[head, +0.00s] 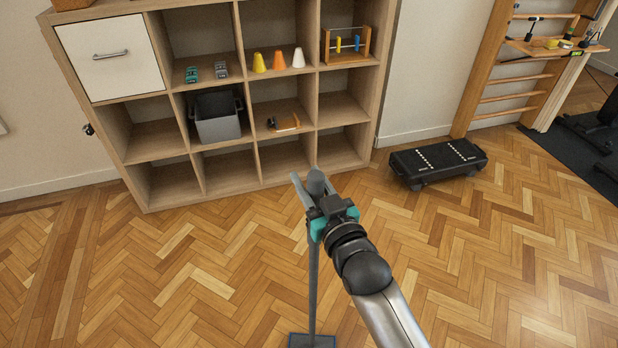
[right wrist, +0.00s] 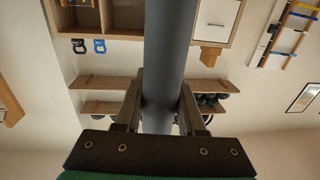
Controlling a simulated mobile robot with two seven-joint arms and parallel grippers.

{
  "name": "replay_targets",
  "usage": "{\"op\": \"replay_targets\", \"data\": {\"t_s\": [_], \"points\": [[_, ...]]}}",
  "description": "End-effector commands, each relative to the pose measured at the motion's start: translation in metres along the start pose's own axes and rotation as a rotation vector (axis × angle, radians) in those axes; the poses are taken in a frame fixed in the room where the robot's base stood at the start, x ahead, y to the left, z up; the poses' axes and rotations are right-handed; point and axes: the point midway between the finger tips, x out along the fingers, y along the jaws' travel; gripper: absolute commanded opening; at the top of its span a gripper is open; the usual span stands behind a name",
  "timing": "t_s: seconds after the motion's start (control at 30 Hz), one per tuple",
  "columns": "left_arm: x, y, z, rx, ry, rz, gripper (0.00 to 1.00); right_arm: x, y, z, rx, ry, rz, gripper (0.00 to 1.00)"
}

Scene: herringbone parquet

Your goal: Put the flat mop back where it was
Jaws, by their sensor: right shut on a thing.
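The flat mop (head: 313,270) has a grey handle that stands roughly upright in front of the shelf unit. Its flat dark head (head: 312,341) is at the bottom edge of the head view, partly cut off. My right gripper (head: 314,203) is shut on the upper part of the handle, just below its top. In the right wrist view, the handle passes between the two fingers of my right gripper (right wrist: 160,104). My left gripper is in neither view.
A wooden cubby shelf (head: 222,170) stands behind the mop, holding cones, a grey bin and small items. A black step platform (head: 437,160) lies right of it. Wall bars (head: 515,75) and a dark mat (head: 580,150) are at the far right. Parquet floor is clear on both sides.

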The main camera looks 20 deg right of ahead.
Motion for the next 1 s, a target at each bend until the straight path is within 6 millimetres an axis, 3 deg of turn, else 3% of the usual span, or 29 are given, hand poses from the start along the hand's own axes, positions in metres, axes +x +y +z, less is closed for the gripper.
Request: {"op": "replay_targets", "data": {"t_s": [0.17,0.2,0.47,0.67,0.83,1.0], "points": [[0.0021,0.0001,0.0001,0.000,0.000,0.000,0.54,0.0005,0.0000,0.0014,0.000,0.009,0.000,0.00],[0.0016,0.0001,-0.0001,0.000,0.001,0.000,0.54,0.0005,0.0000,0.0005,0.000,0.009,0.000,0.44],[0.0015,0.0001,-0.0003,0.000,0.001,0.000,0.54,0.0001,-0.0001,0.0024,0.000,0.003,0.000,0.73],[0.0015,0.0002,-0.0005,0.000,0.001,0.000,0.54,-0.0007,0.0000,0.0072,0.000,-0.009,0.000,0.75],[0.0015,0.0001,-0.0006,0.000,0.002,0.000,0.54,-0.0005,0.0000,0.0062,0.000,-0.006,0.000,0.94],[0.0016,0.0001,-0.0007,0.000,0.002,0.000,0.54,-0.0003,0.0000,0.0050,0.000,-0.003,0.000,0.94]]}}
